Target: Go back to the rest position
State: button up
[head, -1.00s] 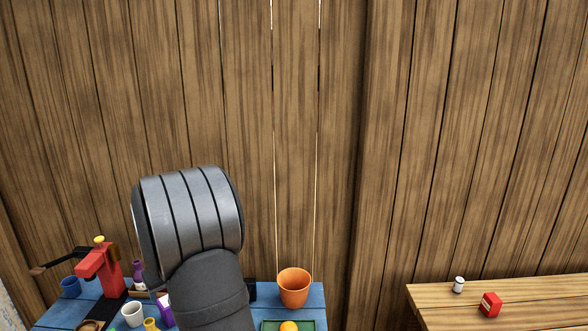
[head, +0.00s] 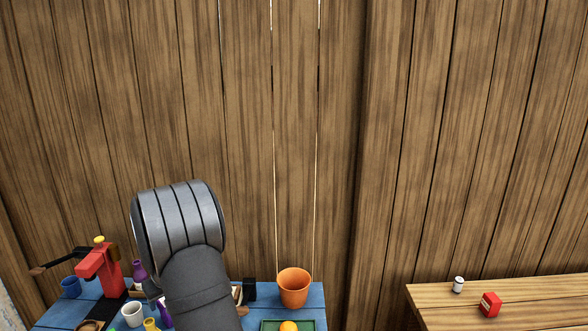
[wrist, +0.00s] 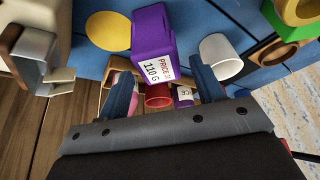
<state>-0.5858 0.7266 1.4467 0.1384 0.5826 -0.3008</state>
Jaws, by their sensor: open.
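My gripper (wrist: 160,66) is open in the wrist view, its two dark blue fingers apart. I see nothing held between them. Beyond the fingers are a purple box (wrist: 152,42) with a white price label reading 110 G, a red cylinder (wrist: 158,96) and a white cup (wrist: 220,58). I cannot judge how near they are. In the head view my grey arm rises in front of the blue table (head: 58,314), and the gripper itself is not visible there.
A red stand (head: 101,268) with a dark lever, a blue cup (head: 71,286) and a purple bottle (head: 139,271) are at left. An orange pot (head: 294,288) and a green tray (head: 268,326) with an orange ball are right of my arm. A wooden table (head: 540,290) holds a red box (head: 490,304).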

notch_tip(320, 180, up, 12)
jog(key=w+d+m+h, duration=0.1)
jog(key=w+d+m, duration=0.1)
jog(key=w+d, duration=0.5)
jog(key=w+d+m+t, duration=0.1)
jog(key=w+d+m, duration=0.15)
jog(key=d, duration=0.85)
jog(key=w+d+m+h, duration=0.1)
jog(key=w+d+m, duration=0.1)
jog(key=w+d, duration=0.5)
jog(key=d+m, duration=0.1)
jog(key=d, duration=0.9)
jog(key=d+m+h, duration=0.1)
jog(key=d+m, duration=0.1)
jog(key=d, duration=0.9)
jog(key=d+m+h, duration=0.1)
jog(key=d+m, duration=0.1)
jog(key=d, duration=0.9)
jog(key=shift+s+d, duration=0.15)
jog(key=a+n+y, duration=0.1)
jog(key=a+n, duration=0.2)
jog(key=a, duration=1.8)
jog(key=shift+w+a+n, duration=0.15)
jog(key=shift+w+n, duration=0.1)
jog(key=shift+n, duration=0.1)
